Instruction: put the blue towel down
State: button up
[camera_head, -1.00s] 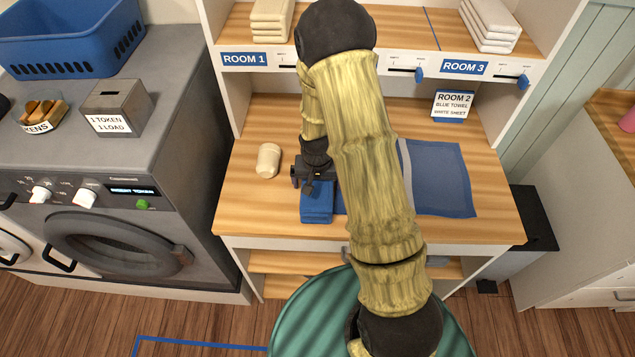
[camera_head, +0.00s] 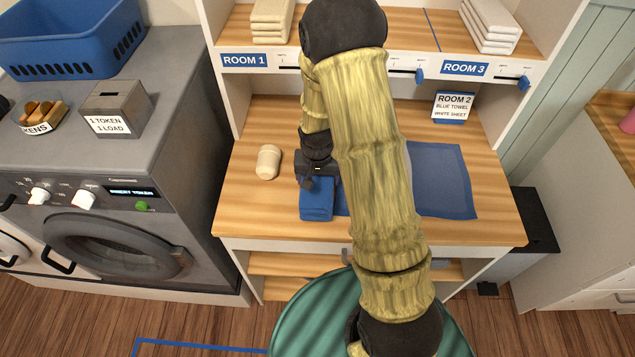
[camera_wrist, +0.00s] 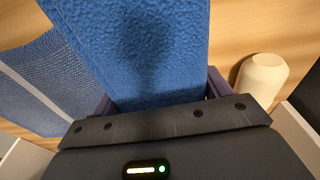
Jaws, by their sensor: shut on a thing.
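The blue towel (camera_head: 316,206) is folded and sits at the left front part of the wooden counter, by the left edge of a flat blue mat (camera_head: 443,180). My gripper (camera_head: 318,181) is shut on the towel's rear end. In the wrist view the towel (camera_wrist: 150,45) runs away from between the jaws (camera_wrist: 160,103), and the mat (camera_wrist: 38,88) lies to its left. I cannot tell whether the towel's underside touches the counter. My arm hides the middle of the mat.
A sign (camera_head: 453,106) reads Room 2, blue towel, white sheet. Shelves (camera_head: 400,28) with folded linens rise behind. A washing machine (camera_head: 110,225) stands left.

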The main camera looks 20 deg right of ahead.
notch_tip(320, 180, up, 8)
jog(key=shift+f+b, duration=0.25)
jog(key=shift+b, duration=0.15)
dwell(0.4)
